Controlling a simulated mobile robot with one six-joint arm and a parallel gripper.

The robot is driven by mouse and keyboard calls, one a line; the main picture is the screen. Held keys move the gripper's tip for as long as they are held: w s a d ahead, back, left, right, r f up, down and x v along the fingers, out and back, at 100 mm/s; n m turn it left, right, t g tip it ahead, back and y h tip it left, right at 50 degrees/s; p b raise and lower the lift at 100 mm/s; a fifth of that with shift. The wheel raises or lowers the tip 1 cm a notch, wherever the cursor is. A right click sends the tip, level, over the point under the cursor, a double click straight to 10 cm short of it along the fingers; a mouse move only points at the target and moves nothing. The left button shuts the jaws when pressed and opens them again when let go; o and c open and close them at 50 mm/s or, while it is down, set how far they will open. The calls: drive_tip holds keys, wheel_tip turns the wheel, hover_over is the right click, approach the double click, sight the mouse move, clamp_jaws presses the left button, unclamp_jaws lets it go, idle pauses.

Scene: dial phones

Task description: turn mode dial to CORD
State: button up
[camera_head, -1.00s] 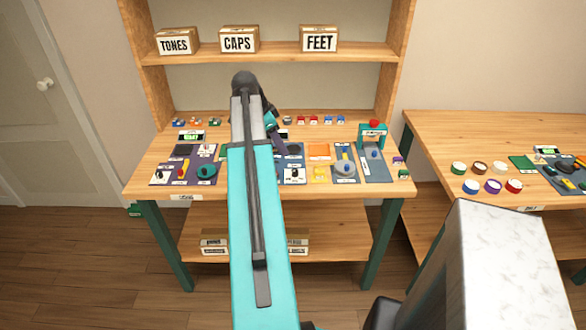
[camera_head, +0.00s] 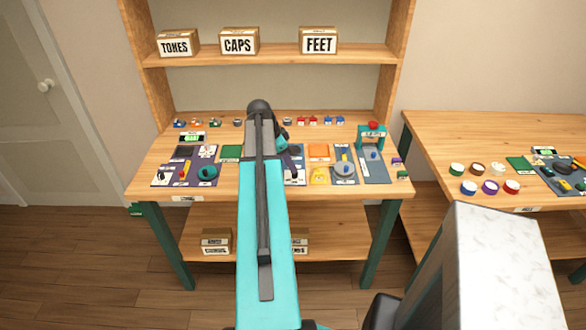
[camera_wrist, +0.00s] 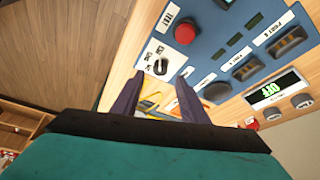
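In the wrist view a small white plate with a black pointer knob (camera_wrist: 160,66) sits at the edge of a blue panel (camera_wrist: 222,50). It looks like the mode dial, but its printed labels are too small to read. My gripper (camera_wrist: 158,79) is open, with its two dark fingers apart and the knob showing just beyond and between the tips. I see no contact with it.
A yellow part lies behind my fingers. In the head view, the workbench (camera_head: 140,183) holds several small panels, with a shelf (camera_head: 270,52) behind and another table (camera_head: 460,135) at right.

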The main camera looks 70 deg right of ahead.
drive_tip(key=shift+p+x, duration=0.55)
drive_tip(key=shift+x, duration=1.8)
clamp_jaws()
